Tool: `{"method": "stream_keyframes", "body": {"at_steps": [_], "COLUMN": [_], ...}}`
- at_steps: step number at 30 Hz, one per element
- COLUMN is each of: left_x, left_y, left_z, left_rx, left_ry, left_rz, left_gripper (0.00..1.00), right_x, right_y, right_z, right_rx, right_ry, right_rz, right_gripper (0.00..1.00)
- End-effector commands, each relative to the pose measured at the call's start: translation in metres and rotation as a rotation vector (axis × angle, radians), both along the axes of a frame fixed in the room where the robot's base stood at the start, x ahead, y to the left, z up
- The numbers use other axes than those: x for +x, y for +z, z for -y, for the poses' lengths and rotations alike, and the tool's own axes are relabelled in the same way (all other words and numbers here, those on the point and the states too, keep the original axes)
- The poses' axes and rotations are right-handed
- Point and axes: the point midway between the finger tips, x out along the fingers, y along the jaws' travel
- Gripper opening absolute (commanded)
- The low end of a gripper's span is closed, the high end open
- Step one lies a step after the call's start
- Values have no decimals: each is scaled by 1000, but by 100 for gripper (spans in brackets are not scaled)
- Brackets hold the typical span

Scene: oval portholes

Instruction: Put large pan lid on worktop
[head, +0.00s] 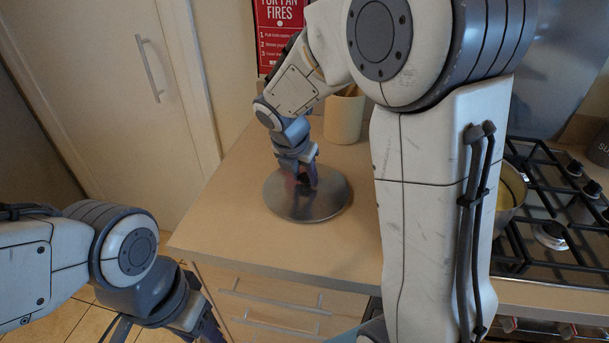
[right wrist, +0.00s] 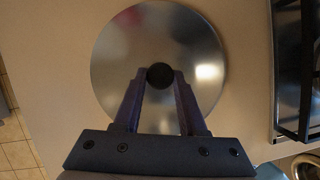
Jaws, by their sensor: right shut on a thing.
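The large pan lid (head: 330,204) is a round, flat metal disc at the left part of the worktop (head: 240,215). It appears to lie on the worktop or just above it; I cannot tell which. My right gripper (head: 303,183) reaches down to its middle. In the right wrist view the lid (right wrist: 203,55) fills the top centre, and the two fingers of my right gripper (right wrist: 160,78) are closed on its dark round knob (right wrist: 160,76). My left gripper (head: 208,330) is at the bottom left, low in front of the drawers, partly cut off by the frame edge.
A gas hob (head: 550,220) with a pan (head: 509,195) on it is at the right, partly behind my right arm. A beige utensil pot (head: 343,118) stands behind the lid, below a red pan-fire sign (head: 277,35). The worktop's left and front edges are near the lid.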

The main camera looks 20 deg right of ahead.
Motion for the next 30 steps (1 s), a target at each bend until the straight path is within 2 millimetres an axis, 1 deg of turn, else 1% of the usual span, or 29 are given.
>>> {"method": "stream_keyframes", "body": {"at_steps": [5, 6, 7, 8, 16, 19, 23, 30], "left_x": [0, 0, 0, 0, 0, 0, 0, 0], "left_y": [-1, -1, -1, -1, -1, 1, 15, 53], "left_z": [0, 0, 0, 0, 0, 0, 0, 0], "left_rx": [0, 0, 0, 0, 0, 0, 0, 0], "left_ry": [0, 0, 0, 0, 0, 0, 0, 0], "left_rz": [0, 0, 0, 0, 0, 0, 0, 0], "left_gripper": [50, 50, 50, 50, 50, 50, 50, 50], "right_x": [0, 0, 0, 0, 0, 0, -1, -4], "right_y": [-3, -3, -3, -3, -2, 2, 15, 52], "right_z": [0, 0, 0, 0, 0, 0, -3, -16], "right_rx": [0, 0, 0, 0, 0, 0, 0, 1], "right_ry": [-1, -1, -1, -1, -1, -1, 1, 5], "right_rz": [2, 0, 0, 0, 0, 2, 0, -1], "right_gripper": [0, 52, 63, 70, 70, 70, 70, 70]}}
